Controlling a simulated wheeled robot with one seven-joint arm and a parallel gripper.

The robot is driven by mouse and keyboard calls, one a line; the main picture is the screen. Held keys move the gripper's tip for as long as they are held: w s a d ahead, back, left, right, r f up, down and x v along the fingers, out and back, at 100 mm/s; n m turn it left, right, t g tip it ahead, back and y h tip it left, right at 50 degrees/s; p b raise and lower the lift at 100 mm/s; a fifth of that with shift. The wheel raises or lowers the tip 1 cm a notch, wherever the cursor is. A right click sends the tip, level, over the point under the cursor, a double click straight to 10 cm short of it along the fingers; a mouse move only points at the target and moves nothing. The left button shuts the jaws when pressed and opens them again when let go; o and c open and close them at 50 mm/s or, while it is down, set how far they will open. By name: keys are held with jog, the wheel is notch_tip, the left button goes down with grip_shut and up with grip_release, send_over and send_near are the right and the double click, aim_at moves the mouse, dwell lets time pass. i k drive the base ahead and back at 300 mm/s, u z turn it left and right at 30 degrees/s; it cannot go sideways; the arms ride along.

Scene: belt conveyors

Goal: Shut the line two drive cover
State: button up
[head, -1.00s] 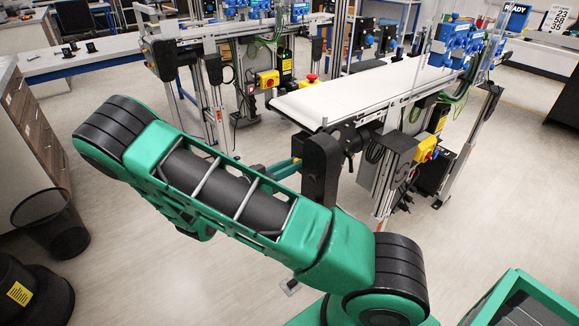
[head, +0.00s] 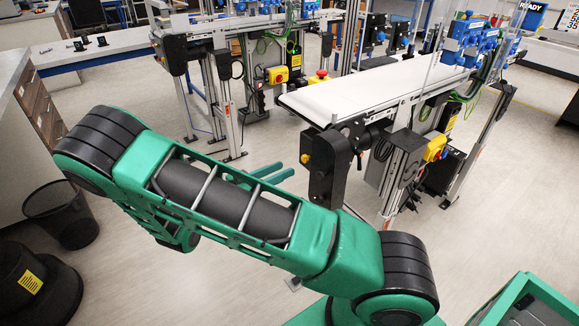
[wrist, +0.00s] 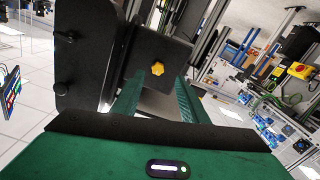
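The drive cover (head: 330,178) is a black upright piece with a rounded top at the near end of the white belt. A yellow knob (head: 305,158) sits on its left side. The wrist view shows a black panel with the yellow knob (wrist: 157,68) ahead, and a second black panel (wrist: 88,50) with dark knobs angled beside it on the left. I cannot tell which is hinged or how far the cover stands from its housing. My gripper (head: 283,172) is open and empty, its green fingers left of the cover. A gap to the cover shows.
The white belt (head: 375,85) runs back to the right. A control box (head: 400,160) with a yellow switch stands right of the cover. Another conveyor with a red stop button (head: 321,74) is behind. A waste bin (head: 62,210) stands left.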

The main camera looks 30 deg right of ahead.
aim_at(324, 154)
jog(key=k, duration=1)
